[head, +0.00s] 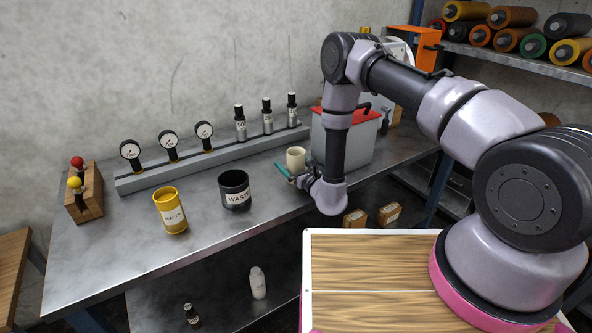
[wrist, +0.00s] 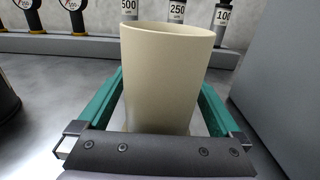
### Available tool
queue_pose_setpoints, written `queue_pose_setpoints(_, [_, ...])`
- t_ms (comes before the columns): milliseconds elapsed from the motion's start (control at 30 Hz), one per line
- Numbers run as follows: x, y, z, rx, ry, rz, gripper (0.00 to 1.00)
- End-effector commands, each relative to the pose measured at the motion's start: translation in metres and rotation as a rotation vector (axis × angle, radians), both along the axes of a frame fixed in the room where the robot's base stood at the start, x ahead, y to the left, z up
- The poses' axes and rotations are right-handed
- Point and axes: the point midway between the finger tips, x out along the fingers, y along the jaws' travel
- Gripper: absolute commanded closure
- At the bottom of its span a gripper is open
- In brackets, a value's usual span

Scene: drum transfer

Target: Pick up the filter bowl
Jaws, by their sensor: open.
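The filter bowl looks like a plain cream cup, and it stands upright on the metal bench in the head view (head: 296,157). In the wrist view the filter bowl (wrist: 165,75) fills the middle, its rim above the fingers. My gripper (head: 285,171) is at the bowl, low over the bench. In the wrist view my gripper (wrist: 162,105) has its teal fingers on either side of the bowl, apart, with the bowl between them. A narrow gap seems to show at the sides; I cannot tell whether either finger touches. The bowl's base is partly hidden by the gripper's dark front.
A black "WASTE" cup (head: 236,190) and a yellow labelled cup (head: 170,211) stand left on the bench (head: 120,255). A grey box with a red lid (head: 345,140) stands close to the right. Behind is a rail (head: 215,158) with gauges and black-capped cylinders.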

Motion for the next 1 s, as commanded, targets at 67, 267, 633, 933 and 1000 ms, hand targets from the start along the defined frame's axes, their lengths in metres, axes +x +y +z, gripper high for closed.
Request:
queue_pose_setpoints(67, [0.0021,0.0014,0.0002,0.000,0.000,0.000,0.00])
queue_pose_setpoints(267, [0.0019,0.0014,0.0001,0.000,0.000,0.000,0.08])
queue_pose_setpoints(633, [0.0021,0.0014,0.0008,0.002,-0.001,0.000,1.00])
queue_pose_setpoints(933, [0.0022,0.0014,0.0029,0.002,-0.001,-0.001,1.00])
queue_pose_setpoints(1000, [0.0023,0.0014,0.0053,0.002,-0.001,-0.001,1.00])
